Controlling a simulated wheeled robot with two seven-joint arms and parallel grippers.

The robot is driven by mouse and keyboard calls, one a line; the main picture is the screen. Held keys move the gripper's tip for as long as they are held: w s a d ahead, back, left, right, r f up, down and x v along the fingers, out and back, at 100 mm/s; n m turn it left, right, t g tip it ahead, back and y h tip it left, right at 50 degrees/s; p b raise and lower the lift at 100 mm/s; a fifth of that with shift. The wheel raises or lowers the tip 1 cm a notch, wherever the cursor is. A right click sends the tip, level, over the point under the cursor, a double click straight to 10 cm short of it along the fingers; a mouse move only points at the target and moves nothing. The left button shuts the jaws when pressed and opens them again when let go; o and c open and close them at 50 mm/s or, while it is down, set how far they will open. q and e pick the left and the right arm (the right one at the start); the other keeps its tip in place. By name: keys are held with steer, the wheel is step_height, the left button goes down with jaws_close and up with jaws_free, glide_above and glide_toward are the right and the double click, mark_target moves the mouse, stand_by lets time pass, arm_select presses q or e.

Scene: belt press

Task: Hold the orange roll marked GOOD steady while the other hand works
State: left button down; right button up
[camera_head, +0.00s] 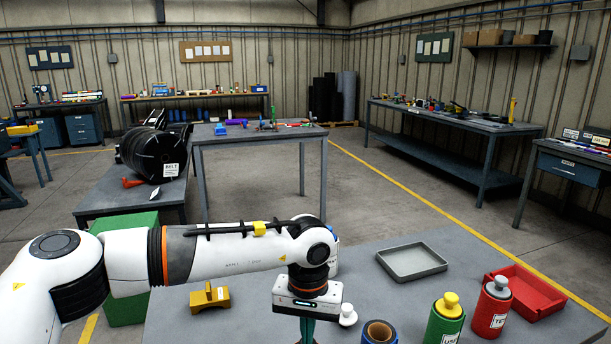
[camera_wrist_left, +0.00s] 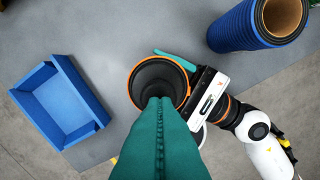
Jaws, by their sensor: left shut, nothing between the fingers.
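A round, hollow thing with an orange rim and a dark inside (camera_wrist_left: 160,80) stands in the middle of the left wrist view. It may be the orange roll, but no GOOD mark can be read. My left gripper (camera_wrist_left: 160,108) is shut and empty, its teal fingers covering the near part of that rim. Whether they touch it I cannot tell. In the head view the left gripper (camera_head: 307,331) points down over the near table, fingertips cut off. A teal finger of my right gripper (camera_wrist_left: 175,60) shows beside the rim; its jaw state is unclear.
On the near table stand a blue roll (camera_head: 380,333), a green canister (camera_head: 444,325), a red canister (camera_head: 491,312), a grey tray (camera_head: 412,274), a red bin (camera_head: 537,304) and a yellow block (camera_head: 209,298). A blue tray (camera_wrist_left: 62,100) lies at left in the left wrist view.

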arm_select(q)
steer(key=shift+f, duration=0.25)
arm_select(e)
steer(key=shift+d+f, duration=0.15)
steer(key=shift+f, duration=0.15)
arm_select(q)
steer(key=shift+r, duration=2.5)
arm_select(e)
steer(key=o, duration=1)
arm_select(q)
steer(key=shift+w+d+f, duration=0.1)
steer(key=shift+d, duration=0.05)
arm_select(e)
steer(key=o, duration=0.4)
steer(key=shift+w, duration=0.15)
steer(key=shift+c, duration=0.2)
steer(key=shift+r, duration=0.1)
